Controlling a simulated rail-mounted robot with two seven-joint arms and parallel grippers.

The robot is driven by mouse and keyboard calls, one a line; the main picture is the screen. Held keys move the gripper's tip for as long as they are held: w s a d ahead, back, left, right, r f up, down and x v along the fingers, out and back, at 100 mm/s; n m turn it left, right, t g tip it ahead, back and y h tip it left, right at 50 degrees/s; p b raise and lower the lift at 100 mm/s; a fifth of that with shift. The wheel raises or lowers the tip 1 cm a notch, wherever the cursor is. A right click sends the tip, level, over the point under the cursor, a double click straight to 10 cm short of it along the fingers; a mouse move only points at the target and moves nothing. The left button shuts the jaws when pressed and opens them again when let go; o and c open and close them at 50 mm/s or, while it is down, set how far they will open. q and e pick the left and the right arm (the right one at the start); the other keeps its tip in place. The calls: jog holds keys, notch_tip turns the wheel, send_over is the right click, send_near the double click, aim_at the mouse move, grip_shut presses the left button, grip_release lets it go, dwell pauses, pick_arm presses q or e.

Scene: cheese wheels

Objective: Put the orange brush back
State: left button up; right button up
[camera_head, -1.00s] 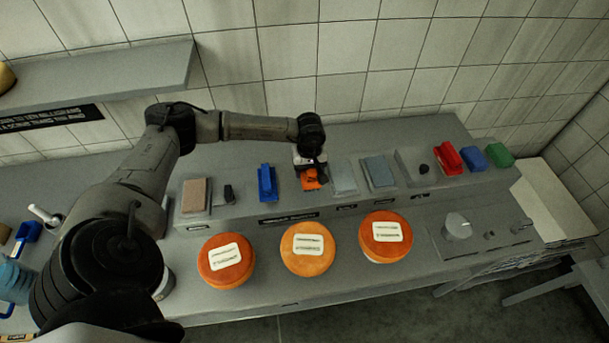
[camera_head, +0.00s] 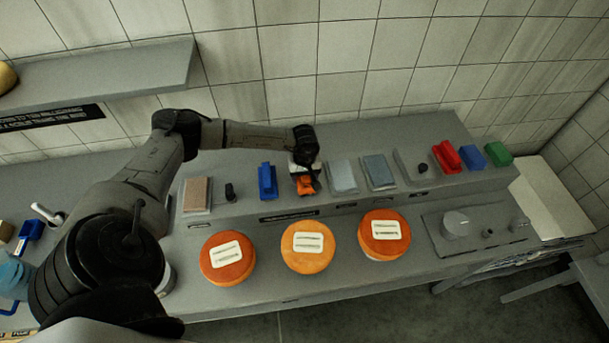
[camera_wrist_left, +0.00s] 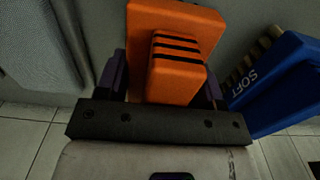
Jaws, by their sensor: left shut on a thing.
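The orange brush (camera_head: 306,186) is on the raised back ledge, between a blue brush (camera_head: 267,181) and a pale grey-blue pad (camera_head: 342,176). My left gripper (camera_head: 305,176) reaches down onto it from above and is shut on its handle. In the left wrist view the orange brush (camera_wrist_left: 176,25) fills the space between the two dark fingers, its striped grip block between them. The blue brush marked "SOFT" (camera_wrist_left: 280,85) lies close on the right there. Whether the orange brush touches the ledge is hard to tell. My right gripper is not in view.
Three orange cheese wheels stand on the lower counter in front, the middle one (camera_head: 307,248) nearest below the gripper. A brown pad (camera_head: 196,194) is left on the ledge (camera_head: 240,209). Red (camera_head: 446,156), blue (camera_head: 471,156) and green (camera_head: 497,153) brushes are at the right.

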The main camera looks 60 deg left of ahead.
pick_arm(q)
jog(key=shift+f, duration=0.2)
jog(key=o, duration=0.8)
jog(key=shift+r, duration=0.1)
jog(key=shift+o, duration=0.2)
jog(key=shift+r, duration=0.25)
notch_tip(320, 180, up, 10)
jog(key=shift+r+b, duration=0.1)
jog(key=shift+b, duration=0.7)
jog(key=shift+r, duration=0.85)
